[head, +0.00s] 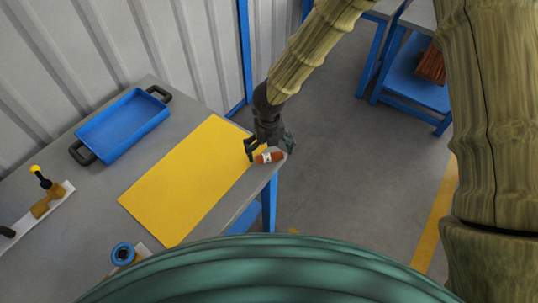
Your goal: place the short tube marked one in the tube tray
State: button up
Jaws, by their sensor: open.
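A short orange-brown tube (270,157) with a pale label lies on its side near the right corner of the table, by the edge of the yellow mat. The mark on its label is too small to read. My gripper (268,150) is open, just above and around the tube, with a finger towards each end. I cannot tell whether the fingers touch it. A blue tray (124,126) with dark handles sits empty at the back left of the table; it looks like the tube tray.
The yellow mat (185,180) lies bare across the middle of the grey table (70,215). A blue ringed part (124,254) stands at the front edge. A white strip (40,214) with small tools is at far left. A corrugated wall rises behind.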

aim_at(270, 154)
jog(key=shift+f, duration=1.3)
jog(key=shift+c, duration=0.4)
jog(key=c, duration=1.1)
jog(key=shift+w+r, duration=0.1)
notch_tip(270, 154, up, 9)
jog(key=shift+r+b, duration=0.15)
jog(key=shift+b, duration=0.85)
jog(key=shift+r, duration=0.25)
